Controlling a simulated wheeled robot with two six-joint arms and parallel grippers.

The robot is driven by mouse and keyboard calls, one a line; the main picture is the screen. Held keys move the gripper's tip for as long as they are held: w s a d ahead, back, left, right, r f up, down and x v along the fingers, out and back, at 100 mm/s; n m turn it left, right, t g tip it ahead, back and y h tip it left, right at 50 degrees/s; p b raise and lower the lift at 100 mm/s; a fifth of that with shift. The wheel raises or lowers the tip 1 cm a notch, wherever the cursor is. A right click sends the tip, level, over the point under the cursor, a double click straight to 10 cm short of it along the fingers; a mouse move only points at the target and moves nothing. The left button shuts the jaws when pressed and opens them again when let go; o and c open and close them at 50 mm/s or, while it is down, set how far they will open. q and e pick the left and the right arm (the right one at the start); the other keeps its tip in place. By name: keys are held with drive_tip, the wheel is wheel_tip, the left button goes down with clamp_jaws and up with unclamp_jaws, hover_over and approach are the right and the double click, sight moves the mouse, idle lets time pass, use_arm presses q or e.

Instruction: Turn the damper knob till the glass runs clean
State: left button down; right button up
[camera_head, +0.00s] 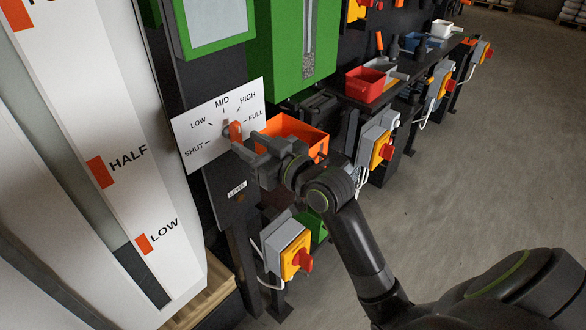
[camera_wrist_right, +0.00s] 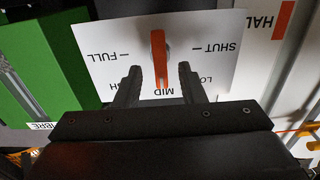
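The orange damper knob (camera_head: 236,131) sits on a white dial plate (camera_head: 193,152) marked SHUT, LOW, MID, HIGH and FULL. In the right wrist view the plate appears upside down, and the knob (camera_wrist_right: 158,48) stands nearly upright, its lower end towards MID. My right gripper (camera_head: 246,146) is close in front of the dial. In its wrist view the gripper (camera_wrist_right: 160,82) is open, fingers apart on either side of the knob's lower end, with no clear contact. A narrow upright window (camera_head: 309,42) with grey speckled contents is on the green machine. My left gripper is not in view.
A tall white panel with HALF (camera_head: 101,172) and LOW marks stands left. An orange bin (camera_head: 291,130) is just behind my right gripper. A grey switch box with a red knob (camera_head: 291,249) is below. The grey floor at right is clear.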

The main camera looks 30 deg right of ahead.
drive_tip(key=p+v, duration=0.1)
drive_tip(key=v, duration=1.1)
drive_tip(key=shift+s, duration=0.4)
drive_tip(key=shift+d, duration=0.15)
drive_tip(key=w+d+f+m+g+h, duration=0.1)
drive_tip(key=w+d+f+m+h, duration=0.3)
drive_tip(key=f, duration=0.7)
drive_tip(key=s+d+f+m+g+h, duration=0.1)
drive_tip(key=s+d+f+g+h, duration=0.2)
drive_tip(key=f, duration=1.3)
drive_tip(key=s+d+f+g, duration=0.3)
drive_tip(key=d+f, duration=0.3)
drive_tip(key=f, duration=0.9)
drive_tip(key=s+a+f+g, duration=0.1)
drive_tip(key=s+f+g, duration=0.4)
drive_tip(key=s+f, duration=1.05)
drive_tip(key=s+a+f+g, duration=0.2)
drive_tip(key=s+f, duration=0.2)
drive_tip(key=s, duration=0.5)
drive_tip(key=s+a+f+g, duration=0.1)
drive_tip(key=s+f, duration=0.3)
drive_tip(key=s, duration=0.5)
drive_tip(key=shift+s+a+f+g, duration=0.15)
drive_tip(key=shift+a+f+g, duration=0.25)
drive_tip(key=shift+a, duration=0.5)
